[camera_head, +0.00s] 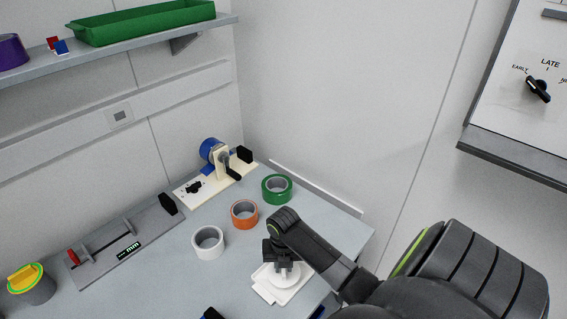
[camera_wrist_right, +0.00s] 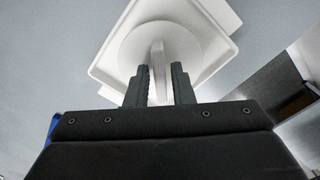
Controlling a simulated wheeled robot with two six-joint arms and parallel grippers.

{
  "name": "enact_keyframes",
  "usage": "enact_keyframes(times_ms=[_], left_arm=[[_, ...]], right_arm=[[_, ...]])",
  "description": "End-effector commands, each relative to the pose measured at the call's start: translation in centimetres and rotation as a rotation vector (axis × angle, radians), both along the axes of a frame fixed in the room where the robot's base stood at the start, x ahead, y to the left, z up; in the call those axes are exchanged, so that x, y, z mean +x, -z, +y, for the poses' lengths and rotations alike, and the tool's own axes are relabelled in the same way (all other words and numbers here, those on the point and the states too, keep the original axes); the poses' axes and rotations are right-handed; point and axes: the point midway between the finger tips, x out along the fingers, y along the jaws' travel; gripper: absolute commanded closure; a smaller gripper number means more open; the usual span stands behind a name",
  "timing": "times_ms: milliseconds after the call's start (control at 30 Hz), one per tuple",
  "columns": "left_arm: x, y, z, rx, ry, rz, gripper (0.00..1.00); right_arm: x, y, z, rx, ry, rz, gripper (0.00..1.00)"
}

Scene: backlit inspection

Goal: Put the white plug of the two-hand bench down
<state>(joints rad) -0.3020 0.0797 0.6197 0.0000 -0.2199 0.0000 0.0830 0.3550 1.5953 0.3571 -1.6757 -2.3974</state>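The white plug (camera_head: 287,277) has a round flange and an upright fin. It is at the right front of the bench, over a white square-edged tray (camera_head: 266,293). My right gripper (camera_head: 281,262) is above it, pointing down. The round flange lies within the outline of the white tray (camera_wrist_right: 107,75). I cannot tell whether the plug touches the tray. My left gripper is not in view.
White (camera_head: 208,243), orange (camera_head: 244,214) and green (camera_head: 277,189) tape rolls stand left of and behind my right gripper. A gauge fixture (camera_head: 125,240), a cream-based device (camera_head: 215,172) and a yellow-topped cup (camera_head: 32,285) are farther left. A dial panel (camera_head: 520,90) hangs right.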

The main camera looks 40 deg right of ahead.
Motion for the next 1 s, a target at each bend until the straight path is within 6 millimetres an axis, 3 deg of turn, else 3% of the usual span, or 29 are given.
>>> enact_keyframes(times_ms=[67,467,667,967,1000], left_arm=[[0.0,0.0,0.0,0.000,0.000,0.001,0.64],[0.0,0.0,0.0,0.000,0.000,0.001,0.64],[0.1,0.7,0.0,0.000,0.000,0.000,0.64],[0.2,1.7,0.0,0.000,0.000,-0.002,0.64],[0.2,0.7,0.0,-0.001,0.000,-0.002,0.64]], right_arm=[[0.0,0.0,0.0,0.000,0.000,0.000,0.68],[0.1,-0.7,0.0,-0.001,0.000,-0.002,0.68],[0.2,-3.8,-0.1,-0.003,-0.001,-0.007,0.68],[0.1,-10.2,-0.1,-0.004,-0.002,-0.005,0.68],[0.1,-11.1,0.0,-0.001,0.000,-0.002,0.68]])
